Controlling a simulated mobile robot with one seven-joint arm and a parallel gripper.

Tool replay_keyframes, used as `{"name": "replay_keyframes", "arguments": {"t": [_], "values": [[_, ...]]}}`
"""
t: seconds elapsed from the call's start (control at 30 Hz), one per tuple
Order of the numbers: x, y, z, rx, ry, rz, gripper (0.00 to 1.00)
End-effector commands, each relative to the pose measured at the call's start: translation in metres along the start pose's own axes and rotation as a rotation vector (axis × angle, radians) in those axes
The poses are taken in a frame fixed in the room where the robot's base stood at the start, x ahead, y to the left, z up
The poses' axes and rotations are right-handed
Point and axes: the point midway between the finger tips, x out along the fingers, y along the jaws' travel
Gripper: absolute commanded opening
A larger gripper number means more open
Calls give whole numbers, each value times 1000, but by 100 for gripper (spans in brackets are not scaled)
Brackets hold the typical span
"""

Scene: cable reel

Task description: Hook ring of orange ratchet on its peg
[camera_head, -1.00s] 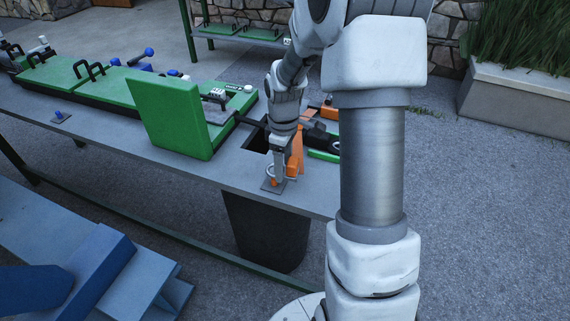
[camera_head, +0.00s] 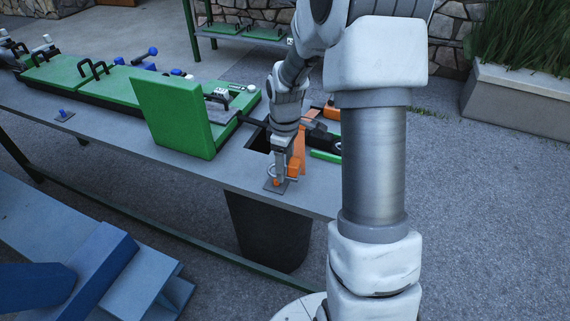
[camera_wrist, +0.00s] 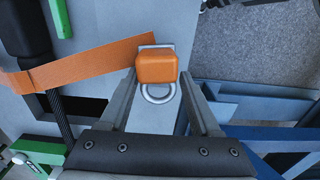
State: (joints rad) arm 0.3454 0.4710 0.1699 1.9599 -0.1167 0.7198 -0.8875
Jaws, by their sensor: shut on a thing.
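A metal ring (camera_wrist: 157,99) hangs out of this block on the palm side. The orange strap (camera_wrist: 75,65) runs left from the block; it also shows behind my gripper in the head view (camera_head: 299,150). Whether the ring is around the peg or only beside it, I cannot tell.
An upright green panel (camera_head: 172,118) stands left of my gripper on the grey table (camera_head: 110,148). A blue peg (camera_head: 64,113) is far left. A dark bin (camera_head: 265,235) is under the table edge. A green bar (camera_head: 325,156) lies to the right.

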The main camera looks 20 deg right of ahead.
Motion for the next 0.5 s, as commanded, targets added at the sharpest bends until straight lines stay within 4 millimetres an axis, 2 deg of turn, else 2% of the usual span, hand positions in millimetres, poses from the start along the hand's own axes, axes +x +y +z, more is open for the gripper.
{"name": "replay_keyframes", "arguments": {"t": [0.5], "values": [[6,0,0,0,0,0,0]]}}
